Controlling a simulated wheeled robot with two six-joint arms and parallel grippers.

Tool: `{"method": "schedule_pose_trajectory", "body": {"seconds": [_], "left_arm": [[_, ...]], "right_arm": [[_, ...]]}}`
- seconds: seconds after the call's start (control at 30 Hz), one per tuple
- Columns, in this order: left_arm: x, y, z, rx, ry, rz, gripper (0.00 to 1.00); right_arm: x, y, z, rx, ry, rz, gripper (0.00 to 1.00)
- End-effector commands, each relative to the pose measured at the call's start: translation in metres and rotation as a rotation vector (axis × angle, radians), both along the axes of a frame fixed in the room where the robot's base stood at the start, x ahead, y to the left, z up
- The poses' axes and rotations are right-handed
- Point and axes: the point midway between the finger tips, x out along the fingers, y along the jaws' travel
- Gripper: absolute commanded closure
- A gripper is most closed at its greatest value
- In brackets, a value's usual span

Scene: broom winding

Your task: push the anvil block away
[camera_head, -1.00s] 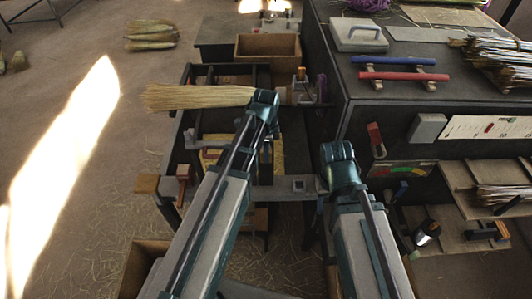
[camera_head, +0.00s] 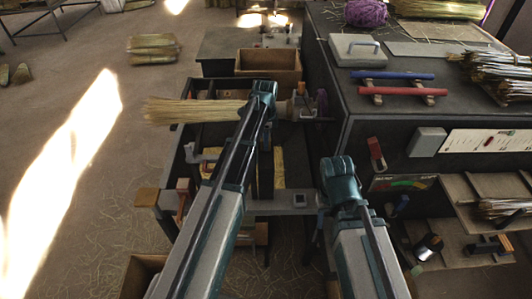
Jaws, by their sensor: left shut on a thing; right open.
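The winding bench (camera_head: 170,210) is a dark frame at the centre. A straw broom bundle (camera_head: 190,110) lies across its far side, brush end left. A dark upright block (camera_head: 265,172), perhaps the anvil block, stands in the frame just right of my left arm. I cannot be sure of it. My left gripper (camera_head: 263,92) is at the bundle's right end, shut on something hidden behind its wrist. My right gripper (camera_head: 338,170) is right of the bench's near corner, open; its fingers are mostly hidden.
A dark cabinet (camera_head: 440,115) stands close on the right, with red and blue bars and straw bundles on top. Shelves (camera_head: 480,240) jut out below it. An open wooden box (camera_head: 268,65) sits behind the bench. The floor at left is mostly clear.

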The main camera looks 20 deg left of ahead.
Motion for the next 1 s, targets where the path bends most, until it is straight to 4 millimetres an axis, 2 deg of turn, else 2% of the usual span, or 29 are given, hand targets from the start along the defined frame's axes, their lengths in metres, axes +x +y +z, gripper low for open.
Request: {"method": "schedule_pose_trajectory", "body": {"seconds": [0.03,0.23,0.27,0.4,0.43,0.77,1.0], "left_arm": [[0.007,0.002,0.0,0.002,-0.012,0.001,1.0],[0.007,0.002,0.001,0.003,-0.015,0.001,1.0],[0.007,0.002,0.001,0.003,-0.015,0.001,0.73],[0.006,0.002,0.001,0.003,-0.013,0.001,0.48],[0.006,0.002,0.001,0.003,-0.013,0.001,0.45],[0.004,0.001,0.001,0.003,-0.01,0.0,0.45],[0.004,0.001,0.015,0.002,-0.009,0.0,0.45]], "right_arm": [[0.0,0.0,0.0,0.0,0.0,0.0,0.5],[0.0,0.0,0.001,0.0,0.0,0.0,0.5],[0.0,0.0,0.001,0.0,0.0,0.0,0.5],[0.0,0.0,0.001,0.0,0.0,0.0,0.5],[0.0,0.0,0.001,0.0,0.0,0.0,0.5],[0.0,0.0,0.001,0.0,0.0,0.0,0.5],[0.0,0.0,0.015,0.0,0.0,0.0,0.5]]}}
